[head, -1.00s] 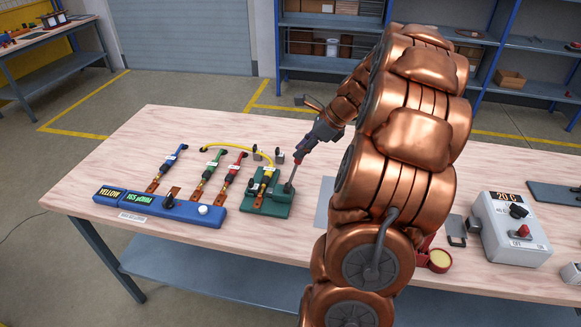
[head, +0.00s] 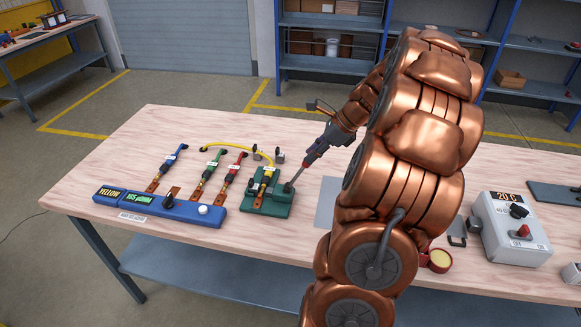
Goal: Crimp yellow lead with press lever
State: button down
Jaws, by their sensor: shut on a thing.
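The green press (head: 280,208) stands on the table, left of the middle. Its grey lever (head: 297,178) rises from the right side and leans to the right. My gripper (head: 306,163) is shut on the upper end of the lever. The yellow lead (head: 235,146) arches over from the left, and its yellow end (head: 267,179) lies on the press, left of the lever. Whether the end is pinched in the press is too small to tell.
Blue, green (head: 208,174) and red (head: 234,170) leads stand in a row to the left. The blue box (head: 185,210) in front of them has displays reading YELLOW and 365 µOHM. A grey control box (head: 510,230) is at the right. Table room behind the leads is clear.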

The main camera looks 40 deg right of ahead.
jog(key=shift+s+d+f, duration=0.5)
jog(key=shift+s+f, duration=0.1)
jog(key=shift+s, duration=0.15)
jog(key=shift+s+d+f, duration=0.5)
jog(key=shift+s+f, duration=0.05)
jog(key=shift+s, duration=0.2)
jog(key=shift+f+b, duration=0.1)
jog(key=shift+b, duration=0.2)
jog(key=shift+s+d+f+b, duration=0.25)
jog(key=shift+s+d+f, duration=0.15)
jog(key=shift+s+f, duration=0.3)
jog(key=shift+s+d+f+b, duration=0.25)
jog(key=shift+s+d+f, duration=0.2)
jog(key=shift+f, duration=0.4)
jog(key=c, duration=0.9)
grip_release()
jog(key=shift+s+r, duration=0.1)
jog(key=v, duration=1.2)
